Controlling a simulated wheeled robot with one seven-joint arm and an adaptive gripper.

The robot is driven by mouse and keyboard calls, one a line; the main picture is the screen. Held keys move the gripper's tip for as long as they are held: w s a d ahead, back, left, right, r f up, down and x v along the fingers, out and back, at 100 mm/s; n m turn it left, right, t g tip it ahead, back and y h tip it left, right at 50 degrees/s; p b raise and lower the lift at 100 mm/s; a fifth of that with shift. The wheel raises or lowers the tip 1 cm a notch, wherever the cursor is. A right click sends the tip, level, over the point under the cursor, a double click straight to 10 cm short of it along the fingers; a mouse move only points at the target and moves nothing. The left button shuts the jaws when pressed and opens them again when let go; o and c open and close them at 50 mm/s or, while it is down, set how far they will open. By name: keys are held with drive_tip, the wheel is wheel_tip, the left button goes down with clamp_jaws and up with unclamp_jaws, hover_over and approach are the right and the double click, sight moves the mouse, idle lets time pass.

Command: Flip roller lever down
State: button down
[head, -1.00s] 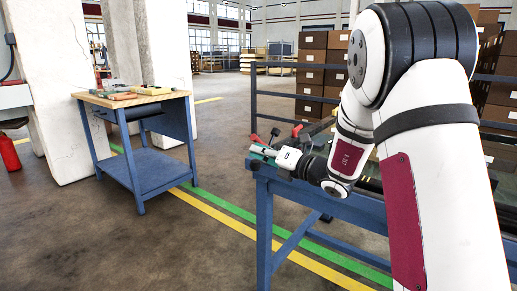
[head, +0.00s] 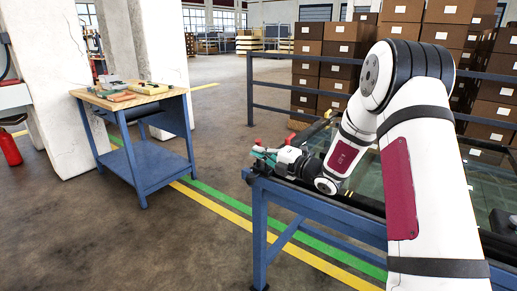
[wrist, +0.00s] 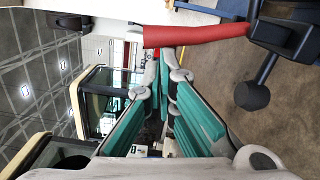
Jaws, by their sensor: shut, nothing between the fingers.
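My gripper (wrist: 167,68) has teal finger pads that converge and are shut, with nothing held. A red cylindrical grip (wrist: 195,33) lies across the wrist view just beyond the fingertips; I cannot tell whether they touch. To its right is a black lever with a round knob (wrist: 253,96), apart from the fingers. I cannot tell for sure which of these is the roller lever. In the head view my gripper (head: 259,157) is at the near left corner of the blue-framed trolley (head: 262,215). Small red parts (head: 284,141) show close to it, partly hidden by my wrist.
A blue workbench (head: 150,170) with a wooden top stands to the left, with open floor between it and the trolley. A blue railing (head: 250,90) and stacked brown boxes (head: 330,50) are behind the trolley. A red extinguisher (head: 9,150) is at the far left.

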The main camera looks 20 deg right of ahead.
drive_tip(key=shift+w+d+r+p, duration=0.25)
drive_tip(key=shift+p, duration=0.25)
idle(0.4)
